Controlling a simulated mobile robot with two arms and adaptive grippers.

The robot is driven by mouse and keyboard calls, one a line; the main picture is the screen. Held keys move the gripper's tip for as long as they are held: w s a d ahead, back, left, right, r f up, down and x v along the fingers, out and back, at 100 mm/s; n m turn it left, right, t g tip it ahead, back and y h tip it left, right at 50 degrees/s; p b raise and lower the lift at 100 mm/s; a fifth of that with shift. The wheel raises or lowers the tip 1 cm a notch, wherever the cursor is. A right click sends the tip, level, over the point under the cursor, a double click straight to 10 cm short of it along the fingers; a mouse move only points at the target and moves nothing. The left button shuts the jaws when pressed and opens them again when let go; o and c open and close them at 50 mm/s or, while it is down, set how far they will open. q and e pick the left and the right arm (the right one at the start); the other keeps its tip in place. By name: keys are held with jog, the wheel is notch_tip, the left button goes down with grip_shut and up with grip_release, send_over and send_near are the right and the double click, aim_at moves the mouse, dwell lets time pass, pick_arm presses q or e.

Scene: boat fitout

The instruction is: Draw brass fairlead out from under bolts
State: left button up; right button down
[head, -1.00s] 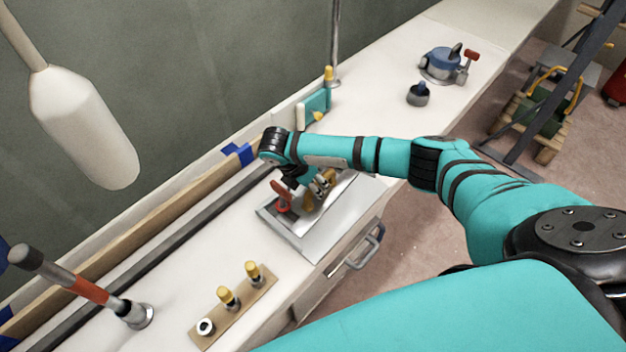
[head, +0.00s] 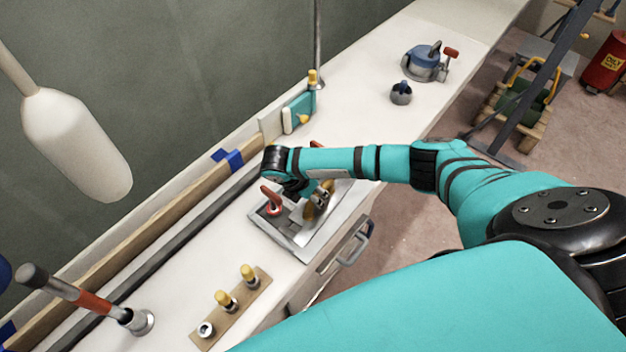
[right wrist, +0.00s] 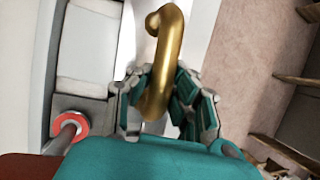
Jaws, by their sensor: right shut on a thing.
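The brass fairlead (right wrist: 169,48) is a curved, hook-shaped brass piece in the right wrist view. My right gripper (right wrist: 160,100) is shut on it, with a finger on each side of its lower part. In the head view my right gripper (head: 318,203) and the brass piece show small, over a grey tray (head: 307,256) on the bench, partly covered by my arm. Whether the fairlead touches the tray cannot be told. I cannot make out any bolts on the fairlead. My left gripper is not in view.
A red-handled fitting (head: 271,202) stands at the tray's left end, close to my gripper. A wooden board (head: 215,325) with yellow-topped posts lies nearer. A blue winch (head: 424,63) stands at the far right of the bench. A red-banded post (head: 95,299) leans at lower left.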

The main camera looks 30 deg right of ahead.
jog(key=shift+s+d+r+p, duration=0.1)
jog(key=shift+s+d+p, duration=0.15)
jog(key=shift+s+p, duration=0.4)
jog(key=shift+s+d+p, duration=0.2)
jog(key=shift+s+p, duration=0.35)
jog(key=shift+s, duration=0.1)
jog(key=c, duration=1.8)
grip_release()
jog(key=shift+s, duration=0.1)
jog(key=o, duration=0.6)
